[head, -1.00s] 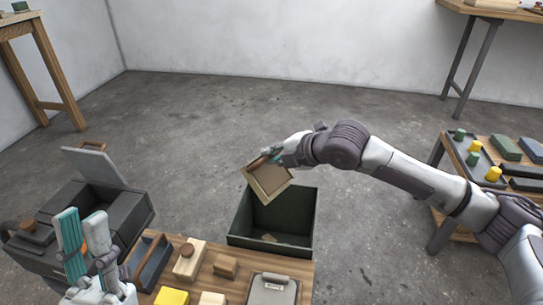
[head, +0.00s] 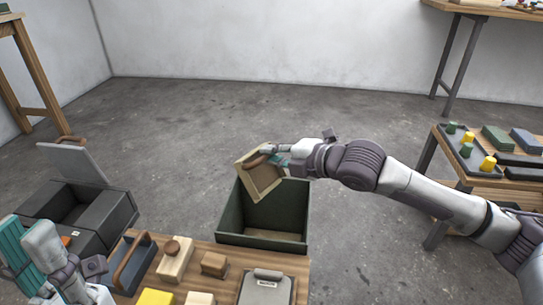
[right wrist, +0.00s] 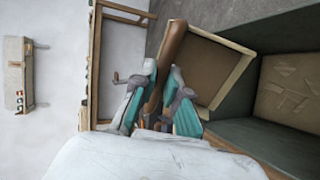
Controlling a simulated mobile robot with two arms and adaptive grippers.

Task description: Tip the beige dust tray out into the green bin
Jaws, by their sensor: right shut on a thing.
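The beige dust tray (head: 265,183) is tilted steeply above the left back part of the green bin (head: 262,242). My right gripper (head: 276,158) is shut on its brown handle, which also shows between the fingers in the right wrist view (right wrist: 170,55). The tray's brown inner face (right wrist: 203,62) looks bare there. Pale flat scraps (right wrist: 290,88) lie inside the bin in that view. My left gripper (head: 30,248) is at the lower left of the head view, fingers apart and empty, far from the tray.
A wooden table (head: 215,290) with wooden blocks, a yellow block, a blue-grey carrier and a grey clipboard-like item stands in front of the bin. A black box (head: 95,215) with a raised lid is at left. A side table (head: 470,180) is at right. The floor behind is clear.

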